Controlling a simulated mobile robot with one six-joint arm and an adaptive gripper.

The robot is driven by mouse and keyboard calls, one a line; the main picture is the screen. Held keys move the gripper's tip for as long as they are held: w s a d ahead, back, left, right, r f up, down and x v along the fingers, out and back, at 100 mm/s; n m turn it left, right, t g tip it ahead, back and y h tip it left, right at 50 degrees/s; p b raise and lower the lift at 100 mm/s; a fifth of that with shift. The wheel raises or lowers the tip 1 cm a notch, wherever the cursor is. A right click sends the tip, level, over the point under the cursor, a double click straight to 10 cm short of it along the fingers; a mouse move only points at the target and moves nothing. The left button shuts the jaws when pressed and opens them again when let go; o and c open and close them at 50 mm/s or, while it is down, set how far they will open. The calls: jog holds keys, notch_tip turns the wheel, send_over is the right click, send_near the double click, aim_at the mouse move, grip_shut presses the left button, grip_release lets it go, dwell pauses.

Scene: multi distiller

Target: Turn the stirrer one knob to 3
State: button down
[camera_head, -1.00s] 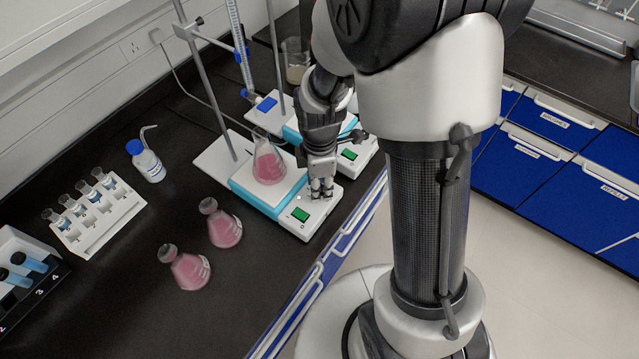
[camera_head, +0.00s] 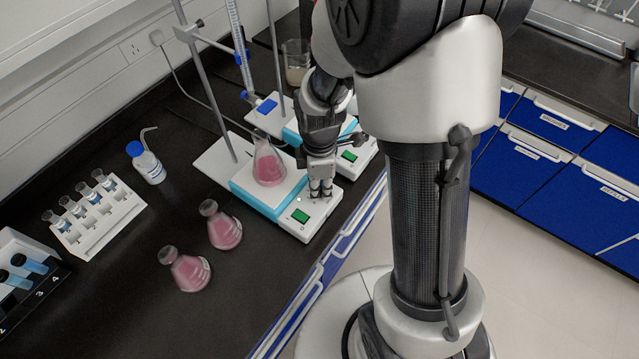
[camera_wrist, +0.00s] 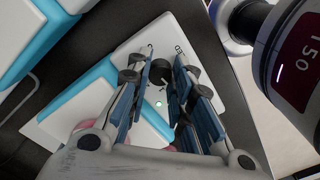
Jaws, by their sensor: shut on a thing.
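The near stirrer is a white box with a light-blue band (camera_head: 268,205) and a green display (camera_head: 300,215) on its front panel. An Erlenmeyer flask with pink liquid (camera_head: 268,165) stands on its top plate. My gripper (camera_head: 321,190) points down at the panel, to the right of the display. In the wrist view my gripper (camera_wrist: 160,72) has its blue-padded fingers on either side of the small knob, shut on it. The fingers mostly hide the knob, so its pointer cannot be read. The white panel (camera_wrist: 208,75) with dark marks and a small green light also shows there.
A second stirrer with a green display (camera_head: 349,155) stands just behind. Two pink flasks (camera_head: 224,230) (camera_head: 190,270), a wash bottle (camera_head: 147,162) and a white tube rack (camera_head: 125,205) stand to the left. A stand rod (camera_head: 205,80) rises behind the flask.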

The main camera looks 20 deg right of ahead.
jog(key=m+p, duration=0.1)
jog(key=m, duration=0.5)
jog(key=shift+r, duration=0.1)
jog(key=m+p, duration=0.1)
jog(key=m, duration=0.5)
jog(key=shift+m, duration=0.4)
jog(key=m+p, duration=0.1)
jog(key=m, duration=0.9)
jog(key=shift+m, duration=0.4)
jog(key=c, duration=1.7)
grip_release()
jog(key=shift+o, duration=0.2)
